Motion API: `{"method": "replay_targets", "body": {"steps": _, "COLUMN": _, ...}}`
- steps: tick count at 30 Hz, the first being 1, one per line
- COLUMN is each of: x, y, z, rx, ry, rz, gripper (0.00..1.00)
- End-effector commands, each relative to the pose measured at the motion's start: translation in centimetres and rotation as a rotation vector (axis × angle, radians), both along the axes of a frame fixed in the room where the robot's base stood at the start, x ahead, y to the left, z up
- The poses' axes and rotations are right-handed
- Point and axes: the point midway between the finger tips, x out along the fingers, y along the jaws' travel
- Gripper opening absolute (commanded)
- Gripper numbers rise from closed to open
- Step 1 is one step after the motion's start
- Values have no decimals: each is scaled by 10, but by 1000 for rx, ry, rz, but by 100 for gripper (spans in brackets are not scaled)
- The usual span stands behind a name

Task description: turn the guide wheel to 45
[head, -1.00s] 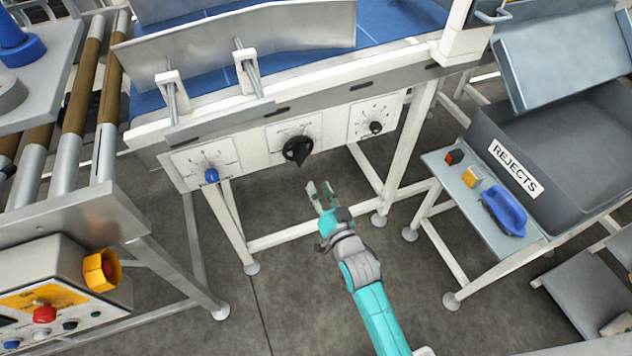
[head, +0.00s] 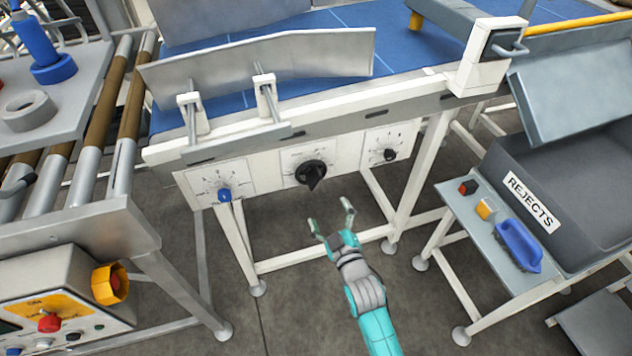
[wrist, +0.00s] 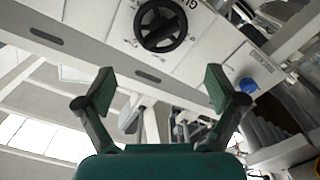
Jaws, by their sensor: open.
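The guide wheel (head: 310,173) is a black handwheel with a handle, in the middle of the white panel under the blue conveyor. In the wrist view the wheel (wrist: 160,25) shows its rim and spokes at the top, beside a dial label partly cut off. The scale reading is too small to tell. My gripper (head: 330,216) is below and slightly right of the wheel in the head view, apart from it. In the wrist view my gripper (wrist: 160,90) has its two green-padded fingers spread wide, with nothing between them.
A blue knob (head: 224,195) is left of the wheel and a small black knob (head: 390,155) is right. White frame legs stand below the panel. A reject bin (head: 590,205) and side shelf stand at right. A control box (head: 60,300) is at lower left.

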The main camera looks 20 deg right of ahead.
Motion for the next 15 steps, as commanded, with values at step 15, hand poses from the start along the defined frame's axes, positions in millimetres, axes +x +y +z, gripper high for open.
{"method": "replay_targets", "body": {"steps": 15, "x": 13, "y": 2, "z": -1, "rx": -530, "ry": -1, "rz": 0, "gripper": 94}}
